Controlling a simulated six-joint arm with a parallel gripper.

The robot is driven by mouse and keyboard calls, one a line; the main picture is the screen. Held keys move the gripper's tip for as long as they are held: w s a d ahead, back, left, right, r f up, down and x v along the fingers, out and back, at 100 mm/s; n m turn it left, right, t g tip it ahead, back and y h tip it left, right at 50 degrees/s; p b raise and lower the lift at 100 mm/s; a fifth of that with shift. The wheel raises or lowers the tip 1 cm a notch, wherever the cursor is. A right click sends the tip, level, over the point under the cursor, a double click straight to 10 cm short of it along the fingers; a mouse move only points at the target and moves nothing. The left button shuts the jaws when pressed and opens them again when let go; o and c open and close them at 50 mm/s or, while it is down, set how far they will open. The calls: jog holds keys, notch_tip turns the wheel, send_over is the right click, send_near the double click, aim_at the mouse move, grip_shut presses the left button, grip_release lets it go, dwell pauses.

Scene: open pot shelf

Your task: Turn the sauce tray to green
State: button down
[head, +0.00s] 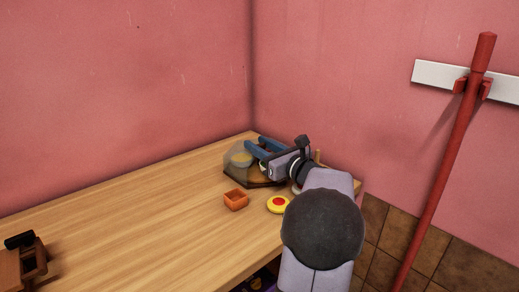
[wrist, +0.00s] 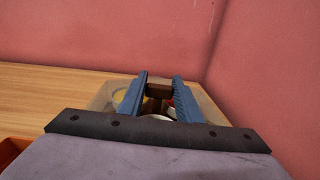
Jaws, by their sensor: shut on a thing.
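The sauce tray (head: 233,172) stands near the back right corner of the table. It has a dark brown base and see-through, greyish sides, with something yellow inside at its left. It also shows in the wrist view (wrist: 103,98), with yellow at left and a bit of red at right between and behind my fingers. My gripper (head: 255,142) reaches over the tray from the right with its blue fingers. In the wrist view, my gripper (wrist: 160,79) is shut on a brown block-like part (wrist: 159,89) at the tray's middle. No green shows; my gripper hides much of the tray.
An orange square dish (head: 235,199) and a yellow disc with a red centre (head: 278,204) sit in front of the tray. A brown object with a black top (head: 27,255) is at the far left. Pink walls close the corner behind.

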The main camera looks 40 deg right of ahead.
jog(key=shift+r+n+y, duration=0.1)
jog(key=shift+n+y, duration=0.4)
jog(key=shift+y, duration=0.3)
jog(key=c, duration=1.3)
grip_release()
jog(key=shift+s+b, duration=0.45)
jog(key=shift+s, duration=3.25)
